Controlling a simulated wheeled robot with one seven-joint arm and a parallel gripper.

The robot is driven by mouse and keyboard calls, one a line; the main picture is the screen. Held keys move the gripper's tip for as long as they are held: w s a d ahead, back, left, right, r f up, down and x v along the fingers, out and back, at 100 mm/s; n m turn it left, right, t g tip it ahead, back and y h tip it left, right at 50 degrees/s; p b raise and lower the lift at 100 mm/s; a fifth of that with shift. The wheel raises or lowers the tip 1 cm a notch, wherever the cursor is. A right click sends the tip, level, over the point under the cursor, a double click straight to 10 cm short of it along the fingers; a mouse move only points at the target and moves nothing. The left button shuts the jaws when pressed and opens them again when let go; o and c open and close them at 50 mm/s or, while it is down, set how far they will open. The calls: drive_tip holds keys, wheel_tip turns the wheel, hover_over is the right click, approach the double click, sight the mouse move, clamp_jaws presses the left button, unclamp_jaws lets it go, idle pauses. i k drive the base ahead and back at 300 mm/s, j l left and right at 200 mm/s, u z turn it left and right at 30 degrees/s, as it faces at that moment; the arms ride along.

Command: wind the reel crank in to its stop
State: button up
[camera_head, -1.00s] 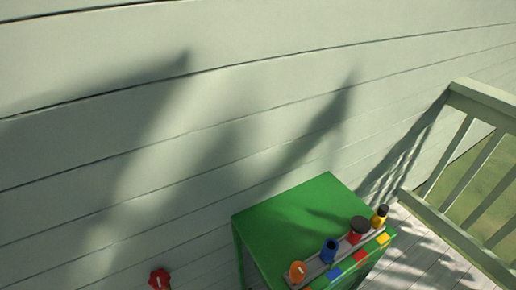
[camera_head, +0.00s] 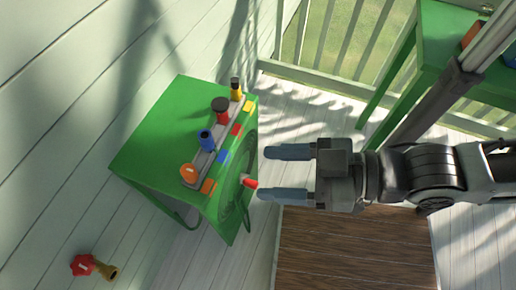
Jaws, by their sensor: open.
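The reel (camera_head: 232,206) is a green round form on the right side of a small green table (camera_head: 150,130), seen nearly edge-on. Its crank shows as a short red knob (camera_head: 249,183) sticking out to the right; the crank arm behind it is hard to make out. My gripper (camera_head: 264,173) reaches in from the right with its two blue-grey fingers apart and nothing between them. In the picture the red knob is just left of the lower fingertip. I cannot tell whether they touch.
Orange, blue, red and yellow fittings stand in a grey rack (camera_head: 207,158) on the table. A red-handled tap (camera_head: 84,265) is on the wall at lower left. Another green table (camera_head: 440,35) stands at upper right by the railing (camera_head: 330,45). A brown mat (camera_head: 350,252) lies on the floor.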

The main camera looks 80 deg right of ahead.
sight(244, 179)
drive_tip(key=k+l+z, duration=0.1)
drive_tip(key=k+z, duration=0.3)
drive_tip(key=k, duration=0.5)
